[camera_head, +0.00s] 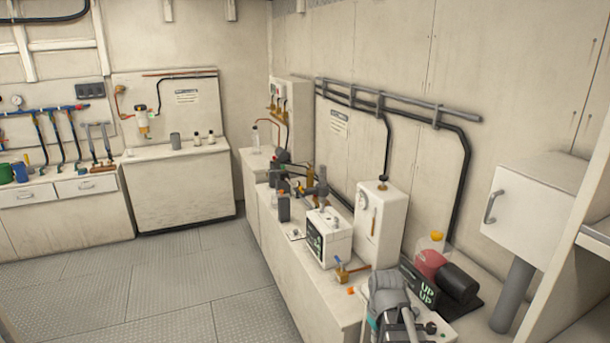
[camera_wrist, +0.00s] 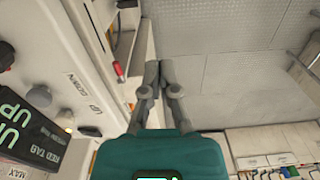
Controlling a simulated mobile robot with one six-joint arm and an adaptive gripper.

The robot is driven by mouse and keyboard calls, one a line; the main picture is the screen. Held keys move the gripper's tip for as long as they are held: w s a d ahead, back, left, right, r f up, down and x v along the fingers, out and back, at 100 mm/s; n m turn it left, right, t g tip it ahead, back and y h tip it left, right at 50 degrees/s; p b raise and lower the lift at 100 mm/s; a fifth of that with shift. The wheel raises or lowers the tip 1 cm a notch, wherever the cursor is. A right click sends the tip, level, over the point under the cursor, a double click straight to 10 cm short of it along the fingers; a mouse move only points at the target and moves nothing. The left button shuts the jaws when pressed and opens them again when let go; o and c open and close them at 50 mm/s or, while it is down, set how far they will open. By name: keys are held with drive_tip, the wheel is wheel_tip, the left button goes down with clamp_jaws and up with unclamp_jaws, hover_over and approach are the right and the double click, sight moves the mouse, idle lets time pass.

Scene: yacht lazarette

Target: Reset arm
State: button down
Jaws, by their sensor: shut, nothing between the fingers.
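My gripper (camera_wrist: 158,66) points away from the wrist camera, its two grey fingers together and empty. Below the fingers in that view is the teal wrist body. The fingers are over the floor side of the bench edge, with nothing touching them that I can see. In the head view, my grey arm (camera_head: 388,295) shows at the bottom, in front of the bench; I cannot make out the fingertips there.
A black box marked "UP" (camera_wrist: 27,127) and a white panel (camera_wrist: 88,75) lie left of my gripper. The bench (camera_head: 300,290) holds a white device (camera_head: 328,238) and a red bottle (camera_head: 431,258). A white cabinet (camera_head: 535,205) stands right. The floor (camera_head: 150,285) is clear.

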drive_tip(key=s+m, duration=0.1)
drive_tip(key=s+a+f+m+b, duration=0.1)
drive_tip(key=s+a+f+m, duration=0.1)
drive_tip(key=m, duration=0.1)
drive_tip(key=shift+s+f+b, duration=0.25)
drive_tip(key=shift+s+b, duration=0.1)
drive_tip(key=shift+b, duration=0.05)
idle(2.9)
